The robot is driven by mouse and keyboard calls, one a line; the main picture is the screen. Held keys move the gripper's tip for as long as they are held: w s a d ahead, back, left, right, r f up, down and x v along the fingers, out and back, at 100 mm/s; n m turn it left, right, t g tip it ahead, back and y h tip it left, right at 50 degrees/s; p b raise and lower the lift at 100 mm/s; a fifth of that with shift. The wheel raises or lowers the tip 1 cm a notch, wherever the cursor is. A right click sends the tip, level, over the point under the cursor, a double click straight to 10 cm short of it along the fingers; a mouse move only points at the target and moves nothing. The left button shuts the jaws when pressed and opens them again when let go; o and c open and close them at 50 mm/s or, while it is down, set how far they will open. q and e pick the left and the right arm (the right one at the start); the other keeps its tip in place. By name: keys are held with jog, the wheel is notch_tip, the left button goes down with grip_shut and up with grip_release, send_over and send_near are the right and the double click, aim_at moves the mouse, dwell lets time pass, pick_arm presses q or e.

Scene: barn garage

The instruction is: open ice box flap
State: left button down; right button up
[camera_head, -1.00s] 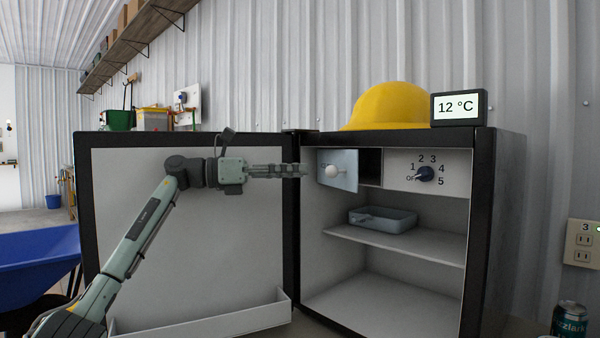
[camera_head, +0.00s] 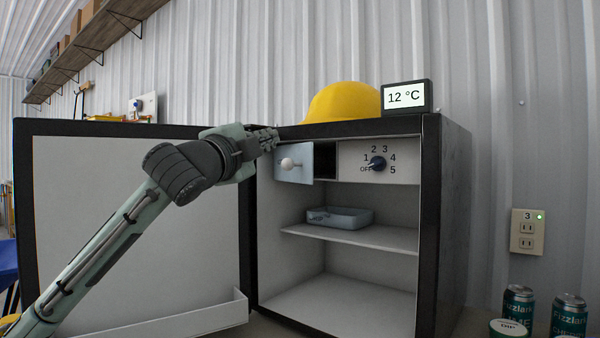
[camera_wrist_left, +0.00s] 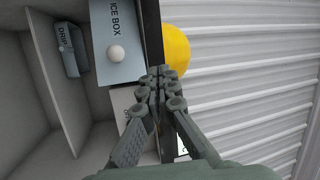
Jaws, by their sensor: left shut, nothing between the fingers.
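The ice box flap (camera_head: 296,172) is a pale blue-grey panel with a round white knob (camera_head: 287,164), at the upper left inside the open fridge. It stands partly open, with a dark gap at its right side. My left gripper (camera_head: 270,138) is shut and empty at the fridge's upper left front edge, above and left of the knob. In the left wrist view its fingertips (camera_wrist_left: 161,76) are apart from the knob. My right gripper is not in view.
The fridge door (camera_head: 130,215) is swung open to the left, behind my left arm. A blue-grey drip tray (camera_head: 345,217) sits on the shelf below the flap. A dial panel (camera_head: 400,165) is right of it. A yellow hat (camera_head: 343,104) and a temperature display (camera_head: 405,97) stand on top.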

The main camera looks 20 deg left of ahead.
aim_at(303, 160)
pick_arm(q)
notch_tip(303, 160, down, 5)
jog(key=d+g, duration=0.2)
jog(key=w, duration=0.9)
jog(key=shift+w+r+p, duration=0.1)
jog(key=shift+r+p, duration=0.2)
jog(key=shift+r, duration=0.1)
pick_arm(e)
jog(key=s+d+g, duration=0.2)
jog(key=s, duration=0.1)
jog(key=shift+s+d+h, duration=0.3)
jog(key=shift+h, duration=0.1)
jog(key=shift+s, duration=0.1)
